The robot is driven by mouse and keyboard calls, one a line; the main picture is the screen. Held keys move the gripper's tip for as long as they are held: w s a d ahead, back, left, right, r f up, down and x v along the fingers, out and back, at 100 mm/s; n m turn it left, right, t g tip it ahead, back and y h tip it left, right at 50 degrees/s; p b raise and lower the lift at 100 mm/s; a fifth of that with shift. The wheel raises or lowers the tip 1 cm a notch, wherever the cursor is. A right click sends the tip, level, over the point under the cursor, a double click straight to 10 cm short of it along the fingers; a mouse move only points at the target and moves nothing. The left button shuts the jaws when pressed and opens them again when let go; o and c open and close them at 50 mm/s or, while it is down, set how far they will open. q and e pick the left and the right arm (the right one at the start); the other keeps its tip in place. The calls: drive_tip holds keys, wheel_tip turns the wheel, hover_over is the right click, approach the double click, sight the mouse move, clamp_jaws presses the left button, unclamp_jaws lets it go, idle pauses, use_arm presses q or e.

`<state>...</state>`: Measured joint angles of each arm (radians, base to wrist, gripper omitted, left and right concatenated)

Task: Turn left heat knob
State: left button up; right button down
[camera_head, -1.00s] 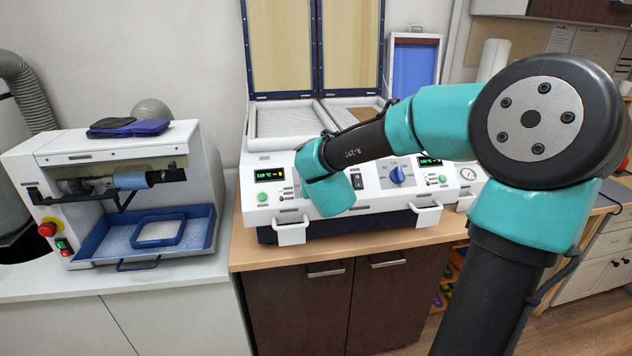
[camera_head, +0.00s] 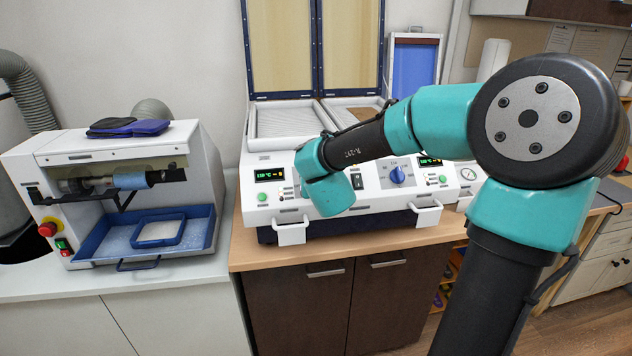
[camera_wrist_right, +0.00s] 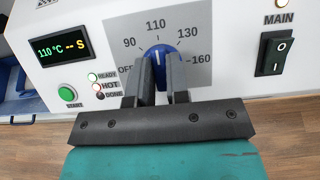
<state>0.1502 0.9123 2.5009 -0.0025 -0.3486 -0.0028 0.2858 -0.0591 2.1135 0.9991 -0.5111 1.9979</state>
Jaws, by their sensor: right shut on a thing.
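The left heat knob (camera_wrist_right: 158,63) is blue. In the right wrist view it sits on a grey dial plate (camera_wrist_right: 195,25) marked 90, 110, 130 and 160, and its white pointer mark is up near 110. My right gripper (camera_wrist_right: 158,75) is shut on this knob, with one dark finger on each side. In the head view my right arm (camera_head: 440,118) covers the left knob and the gripper. The left display (camera_wrist_right: 58,47) reads 110 °C. My left gripper is not in view.
The white heating machine (camera_head: 375,205) has another blue knob (camera_head: 397,175) to the right. A main switch (camera_wrist_right: 275,53) and a green start button (camera_wrist_right: 67,94) flank the held knob. Front handles (camera_head: 292,232) stick out below. A white grinder (camera_head: 120,190) stands at the left.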

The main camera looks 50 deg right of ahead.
drive_tip(key=shift+n, duration=0.4)
drive_tip(key=n+t+y, duration=0.1)
drive_tip(key=n+y, duration=0.1)
drive_tip(key=n, duration=0.3)
drive_tip(key=n+y, duration=0.1)
drive_tip(key=n, duration=0.1)
drive_tip(key=n+y, duration=0.1)
drive_tip(key=n, duration=0.2)
drive_tip(key=shift+d+y, duration=0.1)
drive_tip(key=shift+y, duration=0.2)
drive_tip(key=n+y, duration=0.1)
drive_tip(key=n, duration=0.1)
drive_tip(key=n+g+y, duration=0.1)
drive_tip(key=n, duration=0.2)
drive_tip(key=n+g+y, duration=0.1)
drive_tip(key=n, duration=0.3)
drive_tip(key=shift+r, duration=0.1)
drive_tip(key=c, duration=1.1)
unclamp_jaws()
